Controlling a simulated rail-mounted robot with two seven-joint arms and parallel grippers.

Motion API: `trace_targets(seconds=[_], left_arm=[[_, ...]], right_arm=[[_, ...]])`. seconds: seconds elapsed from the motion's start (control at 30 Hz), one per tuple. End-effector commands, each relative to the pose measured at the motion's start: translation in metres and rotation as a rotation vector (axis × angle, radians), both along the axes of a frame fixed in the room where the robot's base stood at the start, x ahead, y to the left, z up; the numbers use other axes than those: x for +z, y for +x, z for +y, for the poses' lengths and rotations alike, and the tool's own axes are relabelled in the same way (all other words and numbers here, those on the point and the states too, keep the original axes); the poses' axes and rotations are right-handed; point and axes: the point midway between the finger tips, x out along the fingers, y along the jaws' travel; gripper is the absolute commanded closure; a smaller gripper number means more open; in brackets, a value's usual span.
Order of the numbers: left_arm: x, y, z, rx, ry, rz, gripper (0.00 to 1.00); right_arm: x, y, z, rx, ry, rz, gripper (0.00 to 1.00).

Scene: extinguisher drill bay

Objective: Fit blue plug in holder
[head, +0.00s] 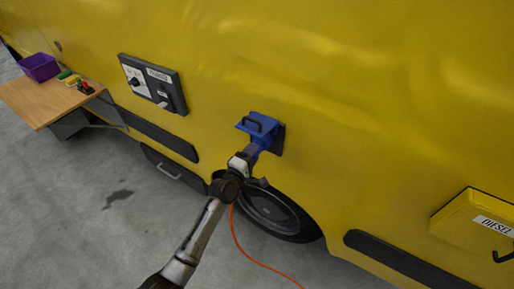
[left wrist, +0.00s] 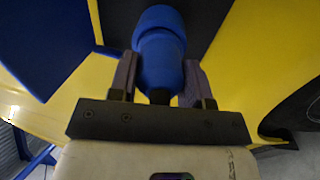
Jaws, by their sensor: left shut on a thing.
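The blue plug (head: 254,150) is in my left gripper (head: 246,159), at the blue holder on the yellow vehicle's side. In the left wrist view, the fingers of my left gripper (left wrist: 158,82) are shut on both sides of the blue plug (left wrist: 160,45). The holder (head: 263,124) has a raised blue flap with a dark handle and a dark backing plate. In the left wrist view, the blue flap (left wrist: 45,45) is at the left. The plug's front end is against or close to the holder; how deep it sits is hidden. My right gripper is not in view.
A grey switch panel (head: 153,84) is left of the holder. A wooden table (head: 40,103) with a purple bin (head: 39,67) stands far left. An orange cable (head: 240,246) hangs past the wheel (head: 272,211). A yellow diesel box (head: 470,216) juts out at right.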

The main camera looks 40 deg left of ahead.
Motion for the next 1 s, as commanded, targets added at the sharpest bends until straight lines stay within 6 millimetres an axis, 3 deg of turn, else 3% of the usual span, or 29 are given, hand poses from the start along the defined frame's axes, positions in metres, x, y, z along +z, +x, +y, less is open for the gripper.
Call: trace_targets(seconds=[1.0], left_arm=[[-0.002, -0.031, -0.002, 0.000, 0.001, 0.000, 0.84]], right_arm=[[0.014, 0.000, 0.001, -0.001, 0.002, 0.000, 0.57]])
